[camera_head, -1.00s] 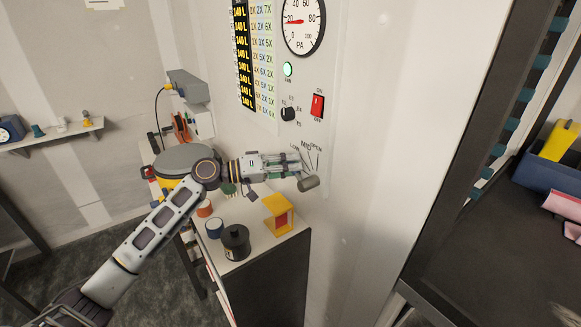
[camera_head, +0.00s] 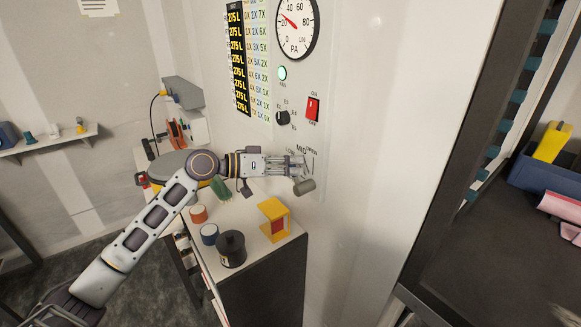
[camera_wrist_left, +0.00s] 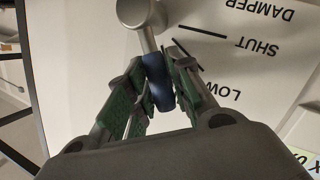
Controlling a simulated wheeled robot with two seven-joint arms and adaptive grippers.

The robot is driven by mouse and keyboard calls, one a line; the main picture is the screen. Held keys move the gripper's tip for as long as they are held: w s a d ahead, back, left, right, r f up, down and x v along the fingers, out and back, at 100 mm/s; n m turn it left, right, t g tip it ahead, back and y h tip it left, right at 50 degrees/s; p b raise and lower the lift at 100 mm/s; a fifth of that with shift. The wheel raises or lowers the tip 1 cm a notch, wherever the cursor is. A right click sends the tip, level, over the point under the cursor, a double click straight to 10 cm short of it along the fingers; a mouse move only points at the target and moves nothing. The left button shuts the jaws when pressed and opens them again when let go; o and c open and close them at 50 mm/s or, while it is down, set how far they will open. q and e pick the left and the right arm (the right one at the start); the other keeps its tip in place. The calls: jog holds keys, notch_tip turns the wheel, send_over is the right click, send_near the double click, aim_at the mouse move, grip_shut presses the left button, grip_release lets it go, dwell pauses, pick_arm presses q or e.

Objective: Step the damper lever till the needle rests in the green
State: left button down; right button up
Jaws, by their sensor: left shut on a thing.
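The pressure gauge (camera_head: 297,24) is cut off by the top edge of the head view. Its red needle (camera_head: 288,19) points up and left, on the low side of the dial; I cannot make out a green band. The damper lever has a grey hub (camera_head: 304,187) on the wall panel, which also shows in the wrist view (camera_wrist_left: 140,14). Its blue grip (camera_wrist_left: 159,82) sits between the fingers of my left gripper (camera_head: 293,168), which is shut on it. The SHUT and LOW marks appear upside down beside the grip. My right gripper is out of view.
The panel has a lit green lamp (camera_head: 282,73), a red switch (camera_head: 313,109), a black knob (camera_head: 282,118) and a number chart (camera_head: 256,60). A dark frame stands at right.

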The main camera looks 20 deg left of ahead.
pick_arm(q)
jog(key=c, duration=1.6)
grip_release()
jog(key=o, duration=0.3)
jog(key=shift+o, duration=0.2)
jog(key=shift+s+a, duration=0.1)
jog(key=shift+a, duration=0.05)
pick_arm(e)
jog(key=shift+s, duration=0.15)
pick_arm(q)
jog(key=v, duration=1.1)
jog(key=shift+s+a, duration=0.2)
jog(key=shift+a, duration=0.15)
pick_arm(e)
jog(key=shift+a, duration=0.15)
